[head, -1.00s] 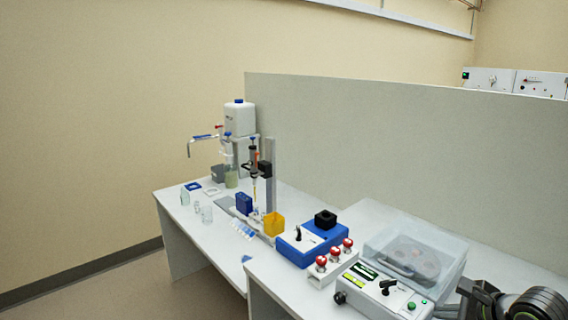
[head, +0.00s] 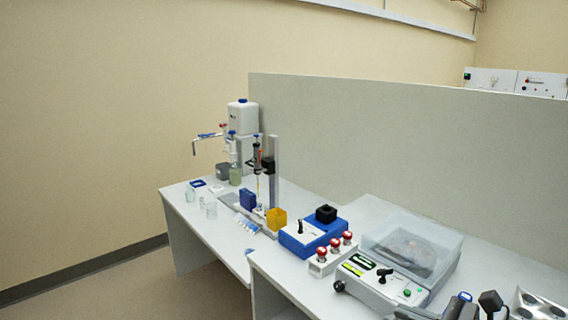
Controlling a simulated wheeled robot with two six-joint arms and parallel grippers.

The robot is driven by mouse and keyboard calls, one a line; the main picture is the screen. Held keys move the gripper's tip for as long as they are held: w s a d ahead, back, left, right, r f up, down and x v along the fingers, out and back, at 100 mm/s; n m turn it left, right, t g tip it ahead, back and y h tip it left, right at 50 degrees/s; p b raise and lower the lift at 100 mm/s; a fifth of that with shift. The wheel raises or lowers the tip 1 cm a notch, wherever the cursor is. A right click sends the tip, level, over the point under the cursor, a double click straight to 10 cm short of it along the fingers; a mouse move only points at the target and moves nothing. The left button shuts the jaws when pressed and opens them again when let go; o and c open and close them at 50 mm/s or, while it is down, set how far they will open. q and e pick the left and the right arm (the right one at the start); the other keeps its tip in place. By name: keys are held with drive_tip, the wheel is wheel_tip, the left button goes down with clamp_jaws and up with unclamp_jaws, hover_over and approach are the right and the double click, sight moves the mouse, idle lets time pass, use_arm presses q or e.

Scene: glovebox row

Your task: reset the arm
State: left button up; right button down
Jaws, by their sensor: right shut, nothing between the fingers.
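My right gripper (head: 462,307) shows only in part at the bottom right edge of the head view, as dark pieces in front of the bench. It is shut with nothing held, and the frame edge cuts off much of it and its arm. It is just to the right of and nearer than the white instrument with the clear lid (head: 412,250). My left gripper is not in view.
A rack with red-capped vials (head: 321,262) and a blue device (head: 309,238) stand left of the instrument. A grey partition (head: 400,150) runs behind. A pale item with dark round spots (head: 538,308) is at bottom right.

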drive_tip(key=s+d+r+m+t+h, duration=0.25)
drive_tip(key=m+t, duration=0.35)
drive_tip(key=m, duration=0.3)
drive_tip(key=s+d+r+m+t+h, duration=0.15)
drive_tip(key=r+m+t, duration=0.3)
drive_tip(key=m, duration=0.45)
drive_tip(key=s+d+f+m+g+h, duration=0.25)
drive_tip(key=d+f+m+h, duration=0.35)
drive_tip(key=m, duration=0.5)
drive_tip(key=s+d+f+m+g+h, duration=0.2)
drive_tip(key=d+f+m+g+h, duration=0.3)
drive_tip(key=m+h, duration=0.45)
drive_tip(key=s+a+f+m+g+y, duration=0.3)
drive_tip(key=s+a+f+m+g, duration=0.15)
drive_tip(key=s+f, duration=0.45)
drive_tip(key=s+a+f+m+g+y, duration=0.4)
drive_tip(key=s+f+g, duration=0.2)
drive_tip(key=s+f, duration=0.3)
wheel_tip(320, 180, down, 24)
drive_tip(key=d+g, duration=0.1)
drive_tip(key=d, duration=0.1)
drive_tip(key=s+a+f+g, duration=0.1)
drive_tip(key=s+f, duration=1.3)
drive_tip(key=f, duration=0.2)
drive_tip(key=shift+s+a+f, duration=0.15)
drive_tip(key=shift+s+f, duration=0.2)
drive_tip(key=shift+f, duration=0.05)
